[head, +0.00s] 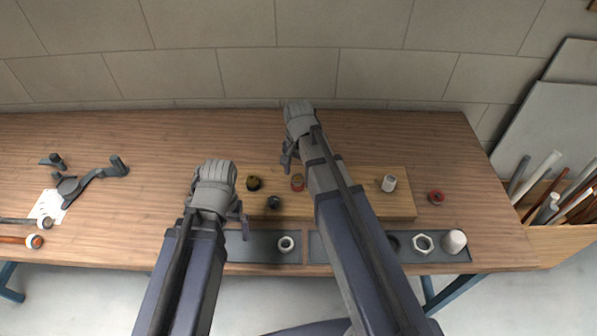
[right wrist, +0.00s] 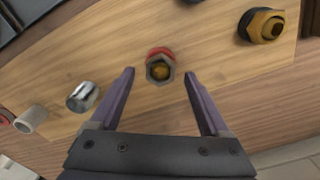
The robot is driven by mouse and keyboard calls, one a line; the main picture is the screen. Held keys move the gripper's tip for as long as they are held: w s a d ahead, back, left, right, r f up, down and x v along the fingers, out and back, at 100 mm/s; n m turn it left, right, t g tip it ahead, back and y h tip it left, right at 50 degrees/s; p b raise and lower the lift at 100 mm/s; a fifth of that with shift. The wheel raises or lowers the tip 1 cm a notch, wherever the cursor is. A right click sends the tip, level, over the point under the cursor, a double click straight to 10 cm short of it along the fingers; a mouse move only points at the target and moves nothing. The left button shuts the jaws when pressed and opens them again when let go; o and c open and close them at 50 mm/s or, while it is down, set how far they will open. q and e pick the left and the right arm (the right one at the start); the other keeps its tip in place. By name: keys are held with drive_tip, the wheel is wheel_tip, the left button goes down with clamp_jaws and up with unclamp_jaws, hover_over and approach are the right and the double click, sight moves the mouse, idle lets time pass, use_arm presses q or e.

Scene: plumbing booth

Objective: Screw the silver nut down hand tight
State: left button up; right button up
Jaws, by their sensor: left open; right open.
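A grey-silver hex nut (right wrist: 159,72) sits around a brass stub in the right wrist view, with a red ring or base (right wrist: 159,52) at its far side. The same fitting shows beside my right arm in the head view (head: 297,182). How far the nut is down cannot be told. My right gripper (right wrist: 158,78) is open, its two fingers apart on either side of the fitting in that view, without visible contact. My left gripper (head: 214,172) is left of the board, empty as far as seen. A loose silver hex nut (head: 423,243) lies in the front tray.
The wooden board (head: 345,208) carries a brass fitting (head: 253,183), a dark fitting (head: 273,202), a pale cylinder (head: 388,183) and a shiny silver cylinder (right wrist: 82,97). The tray (head: 255,250) holds a ring (head: 287,244) and a white cup-like part (head: 454,240). Tools lie left.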

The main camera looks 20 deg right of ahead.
use_arm(q)
drive_tip(key=shift+f, duration=0.45)
use_arm(e)
drive_tip(key=shift+f, duration=0.4)
use_arm(q)
drive_tip(key=shift+r, duration=0.1)
use_arm(e)
clamp_jaws()
drive_tip(key=m, duration=0.4)
drive_tip(key=shift+s+m, duration=0.1)
drive_tip(key=shift+m, duration=0.2)
use_arm(q)
drive_tip(key=shift+f, duration=0.2)
use_arm(e)
drive_tip(key=m, duration=0.4)
drive_tip(key=shift+s+f+m, duration=0.1)
drive_tip(key=shift+m, duration=0.2)
use_arm(q)
drive_tip(key=shift+b, duration=0.35)
use_arm(e)
drive_tip(key=m, duration=0.4)
drive_tip(key=shift+f+m, duration=0.1)
drive_tip(key=shift+m, duration=0.3)
use_arm(q)
drive_tip(key=shift+f, duration=0.15)
use_arm(e)
drive_tip(key=m, duration=0.4)
drive_tip(key=shift+s, duration=0.1)
